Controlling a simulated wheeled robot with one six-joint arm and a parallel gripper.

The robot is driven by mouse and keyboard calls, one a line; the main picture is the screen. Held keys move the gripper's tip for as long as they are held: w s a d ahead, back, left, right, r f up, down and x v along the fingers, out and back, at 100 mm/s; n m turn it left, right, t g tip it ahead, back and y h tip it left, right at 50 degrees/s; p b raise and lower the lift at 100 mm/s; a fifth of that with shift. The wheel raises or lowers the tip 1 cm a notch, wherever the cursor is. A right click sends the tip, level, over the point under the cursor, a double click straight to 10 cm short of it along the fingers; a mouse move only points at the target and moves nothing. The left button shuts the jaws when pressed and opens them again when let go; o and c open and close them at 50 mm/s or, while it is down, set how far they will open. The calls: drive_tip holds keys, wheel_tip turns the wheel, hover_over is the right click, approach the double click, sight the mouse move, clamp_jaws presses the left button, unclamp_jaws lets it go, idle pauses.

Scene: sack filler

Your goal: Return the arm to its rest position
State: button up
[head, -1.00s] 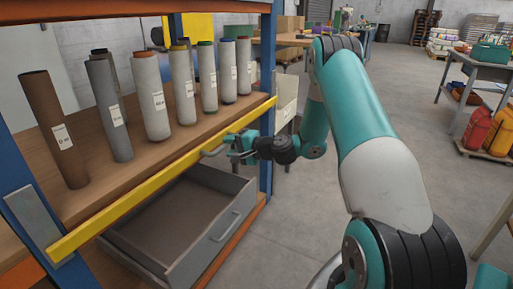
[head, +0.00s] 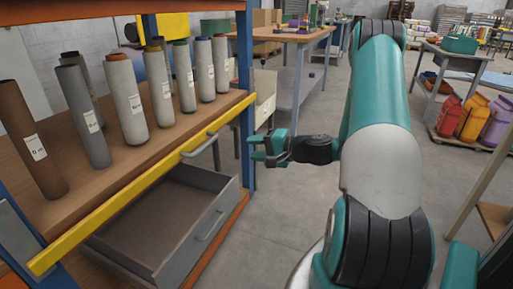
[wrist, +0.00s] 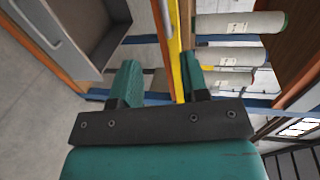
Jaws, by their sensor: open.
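My gripper (head: 262,148) is open and empty in the head view, just right of the shelf rack's blue corner post. My teal and white arm reaches out from the lower right and bends at the top. In the wrist view my two teal fingers stand apart, and my gripper (wrist: 158,85) has the yellow bar (wrist: 179,75) showing beyond the gap. In the head view the yellow bar (head: 135,185) with its grey handle (head: 200,146) runs along the shelf's front edge, left of my gripper and apart from it.
Several labelled rolls (head: 125,98) stand on the wooden shelf. Below it a grey drawer (head: 165,225) is pulled open. A workbench (head: 295,40) stands behind, and a table (head: 470,60) with colored sacks (head: 475,118) is at the right. Grey floor (head: 300,200) is clear between rack and arm.

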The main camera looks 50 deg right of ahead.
idle(0.4)
drive_tip(key=s+a+r+n+g+y, duration=0.1)
drive_tip(key=a+r+n+g+y, duration=0.2)
drive_tip(key=a, duration=0.4)
drive_tip(key=a+r+n+g, duration=0.1)
drive_tip(key=a+n+g, duration=0.2)
drive_tip(key=a+n, duration=0.35)
drive_tip(key=s+a+r+n+g+y, duration=0.1)
drive_tip(key=a+r+n+g+y, duration=0.15)
drive_tip(key=a, duration=0.65)
drive_tip(key=s+a+r+n+g+h, duration=0.3)
drive_tip(key=s+a+n, duration=0.15)
drive_tip(key=s, duration=0.45)
drive_tip(key=s+a+r+n+g+h, duration=0.2)
drive_tip(key=s+a+n+g+h, duration=0.15)
drive_tip(key=s+a, duration=0.35)
wheel_tip(320, 180, up, 29)
drive_tip(key=s+d+n+p, duration=0.1)
drive_tip(key=s+p, duration=0.1)
drive_tip(key=p, duration=2.6)
drive_tip(key=shift+d+p, duration=0.15)
drive_tip(key=shift+p, duration=0.25)
drive_tip(key=shift+s, duration=0.1)
